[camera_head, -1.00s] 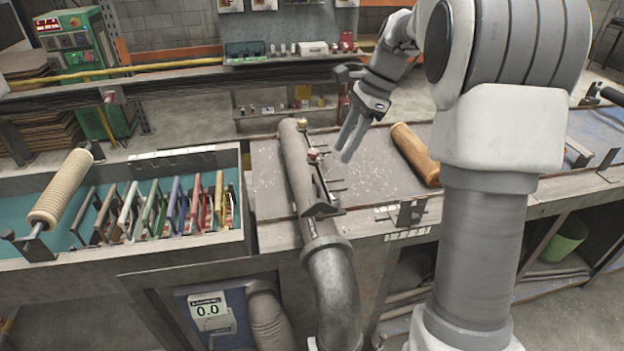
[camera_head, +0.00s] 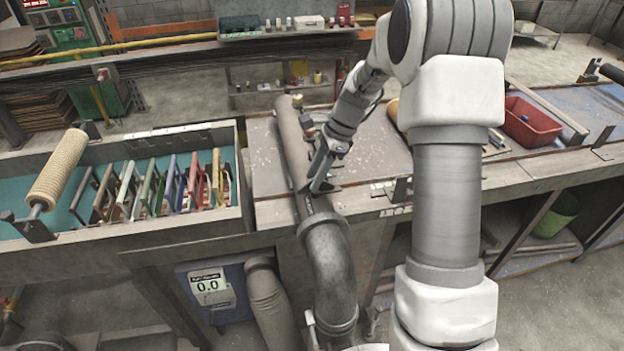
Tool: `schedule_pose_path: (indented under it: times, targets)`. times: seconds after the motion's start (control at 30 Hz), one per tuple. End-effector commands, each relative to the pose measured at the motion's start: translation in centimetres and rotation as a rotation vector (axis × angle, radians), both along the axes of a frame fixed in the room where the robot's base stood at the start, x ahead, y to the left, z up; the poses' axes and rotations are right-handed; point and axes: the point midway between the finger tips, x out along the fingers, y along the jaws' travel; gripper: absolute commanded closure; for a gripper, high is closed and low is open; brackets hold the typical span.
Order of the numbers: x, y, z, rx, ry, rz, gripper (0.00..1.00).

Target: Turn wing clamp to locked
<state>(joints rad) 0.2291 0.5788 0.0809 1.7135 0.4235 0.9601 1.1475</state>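A long grey tube (camera_head: 292,145) lies along the bench and runs into a grey elbow pipe (camera_head: 330,262) at the front edge. A small dark metal piece that looks like the wing clamp (camera_head: 328,188) sits at the joint, beside the tube's front end. My gripper (camera_head: 317,178) points down at this piece, very close to it or touching it. The fingers overlap the clamp and tube, so I cannot tell their gap or any grip. The clamp's exact angle is partly hidden.
A tray (camera_head: 235,222) with several coloured frames and a tan roll (camera_head: 60,168) is at the left. A red bin (camera_head: 530,124) stands at the right behind my arm. A small knob (camera_head: 307,129) stands by the tube.

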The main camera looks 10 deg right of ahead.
Motion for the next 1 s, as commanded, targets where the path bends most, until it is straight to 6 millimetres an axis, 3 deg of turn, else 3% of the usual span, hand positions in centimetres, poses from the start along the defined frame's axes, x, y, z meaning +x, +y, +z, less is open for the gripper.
schedule_pose_path:
  times: [0.2,0.5,0.73,1.0]
  targets:
    - [0.0,0.8,-1.8,0.0,0.0,0.0,0.6]
    - [0.0,0.9,-2.0,0.0,0.0,0.001,0.6]
    - [0.0,0.8,-2.0,0.0,0.0,0.001,1.0]
    - [0.0,0.8,-2.0,0.0,0.0,0.001,1.0]
